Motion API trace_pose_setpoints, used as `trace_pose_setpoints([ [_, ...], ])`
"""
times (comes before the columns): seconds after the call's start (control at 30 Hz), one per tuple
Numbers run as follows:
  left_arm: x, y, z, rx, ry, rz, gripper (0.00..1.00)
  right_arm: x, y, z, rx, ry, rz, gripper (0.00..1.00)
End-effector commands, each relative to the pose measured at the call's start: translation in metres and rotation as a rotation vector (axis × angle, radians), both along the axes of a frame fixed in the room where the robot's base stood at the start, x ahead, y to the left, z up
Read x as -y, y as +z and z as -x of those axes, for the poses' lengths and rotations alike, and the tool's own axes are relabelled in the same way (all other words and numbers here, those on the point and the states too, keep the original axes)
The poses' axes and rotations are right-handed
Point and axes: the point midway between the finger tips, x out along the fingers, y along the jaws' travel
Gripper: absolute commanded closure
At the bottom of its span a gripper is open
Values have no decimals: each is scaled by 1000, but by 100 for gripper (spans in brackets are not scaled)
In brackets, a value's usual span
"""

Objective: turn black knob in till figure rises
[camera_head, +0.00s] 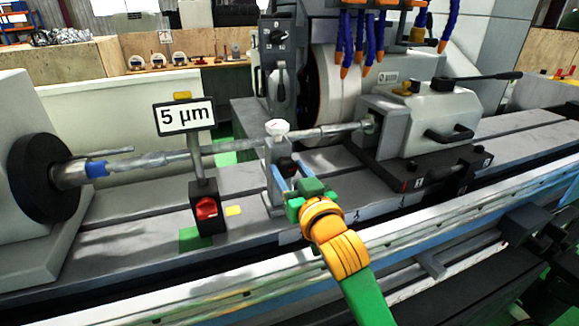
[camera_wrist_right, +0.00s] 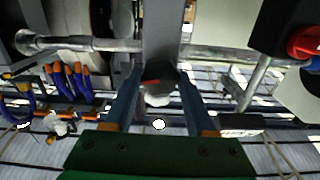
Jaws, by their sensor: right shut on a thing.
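The black knob (camera_head: 286,165) sits on the grey upright support (camera_head: 271,160) at the workpiece shaft. In the right wrist view the knob (camera_wrist_right: 160,72) is dark with a small red mark and lies between my two blue fingers. My right gripper (camera_head: 283,174) is shut on the knob, its arm reaching up from the bottom. A sign (camera_head: 185,116) reads "5 µm" on a post above a dark box with a red switch (camera_head: 206,208). A white round dial (camera_head: 277,128) tops the support. My left gripper is not in view.
The shaft (camera_head: 215,150) runs between the black chuck (camera_head: 45,177) at left and the tailstock (camera_head: 425,115) at right. The grinding wheel (camera_head: 335,90) and blue coolant hoses (camera_head: 362,38) are behind the support. The machine bed in front is mostly clear.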

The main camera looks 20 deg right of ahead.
Motion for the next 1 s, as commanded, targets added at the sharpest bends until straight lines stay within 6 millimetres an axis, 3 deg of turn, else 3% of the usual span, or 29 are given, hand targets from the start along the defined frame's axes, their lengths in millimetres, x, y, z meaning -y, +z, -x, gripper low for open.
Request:
trace_pose_setpoints([
  [0.4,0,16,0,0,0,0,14,1,1,0,-7,-1,-216,99],
  [1.0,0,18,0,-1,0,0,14,0,0,0,-8,1,-259,99],
])
